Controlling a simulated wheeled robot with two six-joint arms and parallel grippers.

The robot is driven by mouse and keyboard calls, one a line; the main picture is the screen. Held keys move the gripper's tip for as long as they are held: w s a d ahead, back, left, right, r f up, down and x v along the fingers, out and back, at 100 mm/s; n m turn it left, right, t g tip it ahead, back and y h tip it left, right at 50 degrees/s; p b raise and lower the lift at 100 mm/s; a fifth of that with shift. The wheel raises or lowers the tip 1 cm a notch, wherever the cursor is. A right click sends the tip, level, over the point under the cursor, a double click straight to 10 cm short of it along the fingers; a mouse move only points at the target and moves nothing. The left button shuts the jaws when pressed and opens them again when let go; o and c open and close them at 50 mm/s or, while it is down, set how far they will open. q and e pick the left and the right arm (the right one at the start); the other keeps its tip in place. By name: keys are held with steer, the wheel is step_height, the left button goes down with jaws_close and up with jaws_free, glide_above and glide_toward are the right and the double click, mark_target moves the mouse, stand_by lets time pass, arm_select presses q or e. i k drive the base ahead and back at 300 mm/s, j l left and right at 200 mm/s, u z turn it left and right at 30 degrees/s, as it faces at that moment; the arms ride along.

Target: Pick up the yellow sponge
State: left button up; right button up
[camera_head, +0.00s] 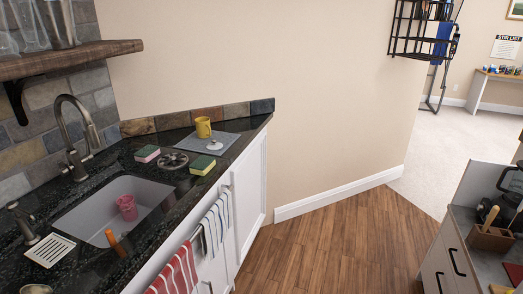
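A sponge with a green top and yellowish sides (203,165) lies on the dark stone counter, near its front edge and to the right of the sink. A second sponge, with a green top and a pinkish lower part (147,154), lies farther back and to the left, near the wall. Neither of my grippers shows in the head view.
Between the sponges lies a round drain strainer (174,160). A yellow mug (203,128) stands on a grey mat (208,143) behind them. The sink (95,215) holds a pink cup (127,207). Towels (216,222) hang on the counter front. Wooden floor (330,245) is clear.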

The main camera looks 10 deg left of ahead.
mark_target(204, 165)
steer(key=i+l+z, duration=0.2)
steer(key=i, duration=0.6)
steer(key=i+z, duration=0.15)
steer(key=i, duration=0.7)
steer(key=i+u, duration=0.4)
steer(key=i+l+u, duration=0.2)
steer(key=u, duration=0.2)
steer(key=i+l+u, duration=0.25)
steer(key=u, duration=0.15)
steer(key=i+l+u, duration=0.25)
steer(key=u, duration=0.15)
steer(key=l, duration=0.1)
